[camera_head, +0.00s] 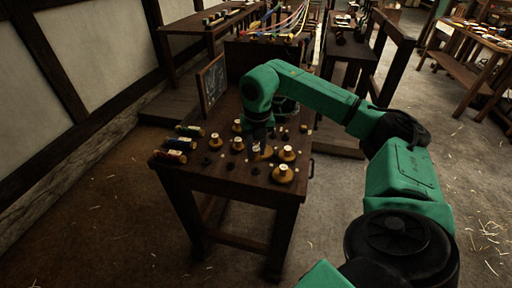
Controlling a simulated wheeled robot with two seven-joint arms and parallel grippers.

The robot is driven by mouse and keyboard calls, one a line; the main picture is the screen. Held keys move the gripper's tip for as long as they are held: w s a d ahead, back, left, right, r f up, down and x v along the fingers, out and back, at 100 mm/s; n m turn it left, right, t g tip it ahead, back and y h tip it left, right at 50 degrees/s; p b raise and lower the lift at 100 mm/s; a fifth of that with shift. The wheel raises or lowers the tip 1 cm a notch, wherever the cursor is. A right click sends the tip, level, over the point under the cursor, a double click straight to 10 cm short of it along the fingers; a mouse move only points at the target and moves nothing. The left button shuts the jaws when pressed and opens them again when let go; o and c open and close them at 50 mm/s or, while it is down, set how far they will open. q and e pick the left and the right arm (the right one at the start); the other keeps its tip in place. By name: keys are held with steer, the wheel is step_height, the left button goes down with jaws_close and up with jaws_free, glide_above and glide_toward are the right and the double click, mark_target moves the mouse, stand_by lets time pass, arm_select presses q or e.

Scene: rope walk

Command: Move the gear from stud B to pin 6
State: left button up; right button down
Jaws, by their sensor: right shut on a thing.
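My right gripper (258,146) is low over the middle of the dark wooden table (215,178), pointing down and shut on a brass gear (267,153). The gear is partly hidden by the fingers, and I cannot tell whether it touches the table or a stud. Other brass gears stand around it, such as one at the front right (283,174), one to the right (287,154) and one to the left (237,145). Small dark studs or pins (228,167) stand between them. Labels for stud B and pin 6 are too small to read. My left gripper is not in view.
Several coloured spools (176,144) lie at the table's left edge. A small dark slate board (212,83) stands at the back left. More benches with coloured ropes (285,22) stand behind. The floor to the right is open.

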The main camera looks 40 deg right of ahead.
mark_target(256, 161)
steer(key=shift+f+b, duration=0.4)
steer(key=shift+f, duration=0.3)
steer(key=shift+f+b, duration=0.7)
steer(key=shift+f, duration=0.1)
steer(key=shift+f+b, duration=0.3)
steer(key=shift+f, duration=0.3)
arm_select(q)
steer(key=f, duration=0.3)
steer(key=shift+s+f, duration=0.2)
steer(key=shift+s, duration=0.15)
arm_select(e)
steer(key=shift+w+f, duration=0.1)
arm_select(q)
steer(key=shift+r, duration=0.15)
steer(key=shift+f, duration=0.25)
arm_select(e)
steer(key=shift+f, duration=0.45)
steer(key=c, duration=0.6)
jaws_free()
steer(key=shift+o, duration=0.2)
